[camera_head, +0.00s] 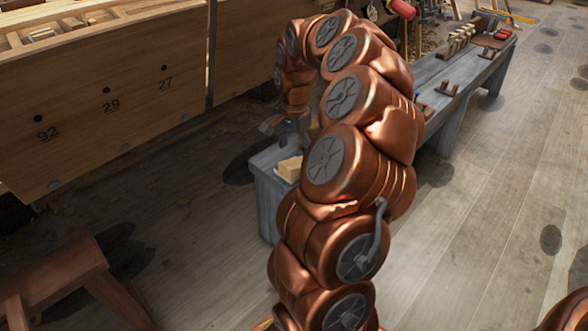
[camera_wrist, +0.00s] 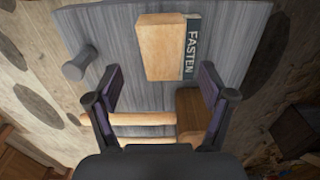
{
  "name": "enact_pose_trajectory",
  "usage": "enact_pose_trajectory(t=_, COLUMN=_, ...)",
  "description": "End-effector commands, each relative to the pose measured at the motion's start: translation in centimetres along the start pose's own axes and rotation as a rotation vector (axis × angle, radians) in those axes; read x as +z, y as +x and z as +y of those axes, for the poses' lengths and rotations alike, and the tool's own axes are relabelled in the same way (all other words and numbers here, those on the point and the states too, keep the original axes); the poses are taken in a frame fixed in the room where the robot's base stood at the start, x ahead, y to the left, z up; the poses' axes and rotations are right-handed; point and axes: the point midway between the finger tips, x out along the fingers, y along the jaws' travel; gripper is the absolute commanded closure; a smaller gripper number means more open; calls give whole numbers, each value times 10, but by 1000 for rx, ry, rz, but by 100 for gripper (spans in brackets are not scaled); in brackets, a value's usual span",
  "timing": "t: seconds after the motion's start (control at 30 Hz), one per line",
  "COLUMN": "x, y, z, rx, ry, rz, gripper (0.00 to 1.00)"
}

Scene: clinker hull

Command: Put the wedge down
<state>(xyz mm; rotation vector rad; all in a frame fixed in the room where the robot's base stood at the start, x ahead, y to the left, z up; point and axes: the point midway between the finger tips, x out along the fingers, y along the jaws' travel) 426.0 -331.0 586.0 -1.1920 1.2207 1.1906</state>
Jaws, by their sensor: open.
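A pale wooden block (camera_wrist: 162,47), seemingly the wedge, lies on the grey bench top beside a label reading FASTEN (camera_wrist: 190,47). What looks like the same block (camera_head: 290,168) shows on the near end of the bench in the head view. My gripper (camera_wrist: 160,72) is open, its two fingers spread wide with nothing held between them. The block lies beyond the fingertips, between their lines, and appears apart from both fingers. In the head view my gripper (camera_head: 280,124) is small and partly hidden by my arm, above the bench end.
A grey peg (camera_wrist: 78,63) stands left of the block. Pale wooden rods (camera_wrist: 140,119) and a brown block (camera_wrist: 192,108) lie nearer the wrist. The grey bench (camera_head: 267,200) runs back right, carrying tools. A planked hull (camera_head: 100,80) stands left; a brown trestle (camera_head: 60,270) is front left.

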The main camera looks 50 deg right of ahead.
Motion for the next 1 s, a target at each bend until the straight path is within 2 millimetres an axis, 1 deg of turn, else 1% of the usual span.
enact_pose_trajectory(t=0.17, x=2, y=16, z=-1, rx=1, ry=-2, rz=-1, gripper=19)
enact_pose_trajectory(t=0.3, x=3, y=37, z=-2, rx=2, ry=-3, rz=-2, gripper=19)
enact_pose_trajectory(t=0.4, x=3, y=48, z=-2, rx=2, ry=-3, rz=-2, gripper=19)
enact_pose_trajectory(t=0.5, x=2, y=52, z=-2, rx=1, ry=-2, rz=-1, gripper=19)
enact_pose_trajectory(t=0.7, x=2, y=51, z=-2, rx=1, ry=-2, rz=0, gripper=20)
enact_pose_trajectory(t=1.0, x=2, y=51, z=-2, rx=1, ry=-2, rz=-1, gripper=51)
